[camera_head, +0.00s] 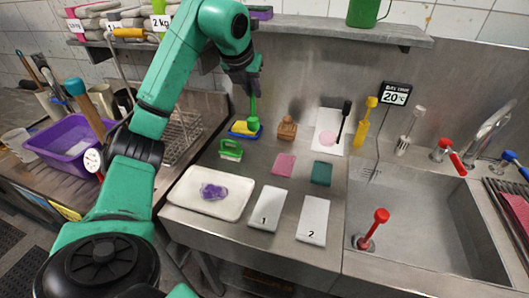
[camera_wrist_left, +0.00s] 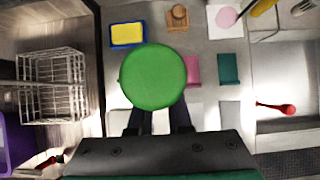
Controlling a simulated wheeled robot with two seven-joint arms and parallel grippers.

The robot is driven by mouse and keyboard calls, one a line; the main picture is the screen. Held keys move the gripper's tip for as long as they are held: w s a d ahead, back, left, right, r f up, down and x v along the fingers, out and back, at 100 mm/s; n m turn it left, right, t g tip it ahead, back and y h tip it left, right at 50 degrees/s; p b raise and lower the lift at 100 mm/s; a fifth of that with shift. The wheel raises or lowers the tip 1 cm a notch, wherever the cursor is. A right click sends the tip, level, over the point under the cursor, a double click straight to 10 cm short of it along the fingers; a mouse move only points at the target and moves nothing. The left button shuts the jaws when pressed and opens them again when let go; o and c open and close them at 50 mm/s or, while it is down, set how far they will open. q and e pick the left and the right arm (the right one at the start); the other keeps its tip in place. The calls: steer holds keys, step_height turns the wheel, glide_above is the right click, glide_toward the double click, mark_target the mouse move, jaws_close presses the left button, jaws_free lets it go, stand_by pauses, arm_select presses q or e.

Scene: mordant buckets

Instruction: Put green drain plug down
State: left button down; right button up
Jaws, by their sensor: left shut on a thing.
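The green drain plug (camera_head: 253,122) hangs upright below my left gripper (camera_head: 249,88), which is shut on its stem. In the head view it is in front of the blue and yellow sponge, and whether they touch is unclear. In the left wrist view the plug's round green disc (camera_wrist_left: 153,77) covers the middle and hides the surface behind it; the left gripper (camera_wrist_left: 158,122) is partly hidden by the disc. My right gripper is not in view.
The steel counter holds a blue and yellow sponge (camera_head: 240,130), green brush (camera_head: 230,150), wooden block (camera_head: 287,128), pink pad (camera_head: 284,165), teal pad (camera_head: 321,173), white tray (camera_head: 182,196) and white cards 1 (camera_head: 268,201) and 2 (camera_head: 314,210). A red plunger (camera_head: 376,226) stands in the sink (camera_head: 420,245).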

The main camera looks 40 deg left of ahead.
mark_target(250, 121)
arm_select(q)
steer(key=f, duration=0.1)
steer(key=s+f, duration=0.1)
steer(key=f, duration=0.1)
steer(key=s+f, duration=0.1)
steer(key=f, duration=0.1)
steer(key=shift+d+f+b, duration=0.25)
steer(key=shift+d+b, duration=0.05)
step_height(250, 121, down, 3)
steer(key=shift+r, duration=0.1)
step_height(250, 121, down, 8)
steer(key=w, duration=0.1)
steer(key=shift+a+p, duration=0.15)
steer(key=shift+p, duration=0.2)
steer(key=c, duration=0.8)
jaws_free()
steer(key=shift+f, duration=0.2)
steer(key=shift+c, duration=0.2)
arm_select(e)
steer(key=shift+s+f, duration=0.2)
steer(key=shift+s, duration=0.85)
arm_select(q)
steer(key=shift+r, duration=0.15)
